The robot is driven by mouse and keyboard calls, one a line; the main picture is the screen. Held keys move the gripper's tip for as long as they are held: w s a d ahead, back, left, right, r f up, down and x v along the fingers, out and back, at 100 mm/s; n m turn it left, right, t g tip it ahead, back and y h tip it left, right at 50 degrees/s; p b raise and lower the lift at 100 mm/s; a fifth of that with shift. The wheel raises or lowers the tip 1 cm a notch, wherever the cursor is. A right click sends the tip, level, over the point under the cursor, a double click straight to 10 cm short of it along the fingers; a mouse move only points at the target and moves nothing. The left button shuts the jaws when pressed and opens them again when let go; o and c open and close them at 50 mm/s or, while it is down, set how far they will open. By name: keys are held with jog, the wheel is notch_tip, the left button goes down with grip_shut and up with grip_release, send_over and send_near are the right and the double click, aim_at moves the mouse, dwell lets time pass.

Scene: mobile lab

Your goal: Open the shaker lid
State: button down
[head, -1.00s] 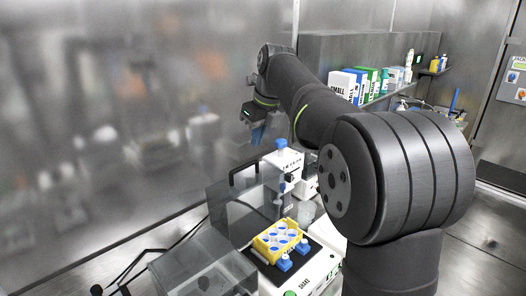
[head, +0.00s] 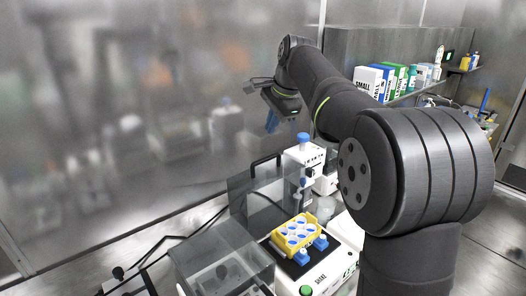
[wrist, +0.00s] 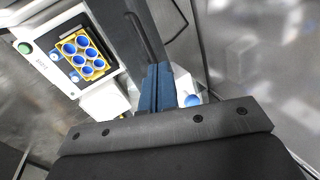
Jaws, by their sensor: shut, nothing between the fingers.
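The shaker (head: 318,282) is a white box with a green button. Its yellow rack (head: 283,247) of blue-topped tubes shows uncovered from above; the rack is also at upper left in the wrist view (wrist: 68,57). A smoky see-through lid panel (head: 258,200) with a black handle (head: 266,159) stands beside the rack, apparently upright. In the wrist view a dark strip, perhaps this lid's edge with its handle (wrist: 147,35), runs towards my fingers. My gripper (head: 271,123), with blue fingers, is shut and empty, above and behind the lid. Contact with the lid cannot be judged in the wrist view (wrist: 157,88).
A white device with a blue cap (head: 303,138) stands close behind the lid, below my gripper. A grey see-through cover (head: 218,262) is at front left. Boxes (head: 368,80) line the shelf at the back right. A metal wall is on the left.

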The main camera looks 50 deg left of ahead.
jog(key=n, duration=0.4)
jog(key=n+y, duration=0.1)
jog(key=n, duration=1.4)
send_over(263, 170)
jog(key=a, duration=0.4)
jog(key=f, duration=0.9)
jog(key=shift+d+f, duration=0.15)
jog(key=shift+d, duration=0.05)
jog(key=shift+d+f, duration=0.15)
jog(key=shift+d, duration=0.75)
jog(key=shift+d+f, duration=0.1)
jog(key=shift+d, duration=0.75)
jog(key=shift+y, duration=0.7)
jog(key=shift+d+r, duration=0.15)
jog(key=shift+d, duration=0.75)
jog(key=shift+d+r, duration=0.2)
jog(key=shift+d, duration=0.75)
jog(key=shift+d+r, duration=0.15)
jog(key=shift+d, duration=0.75)
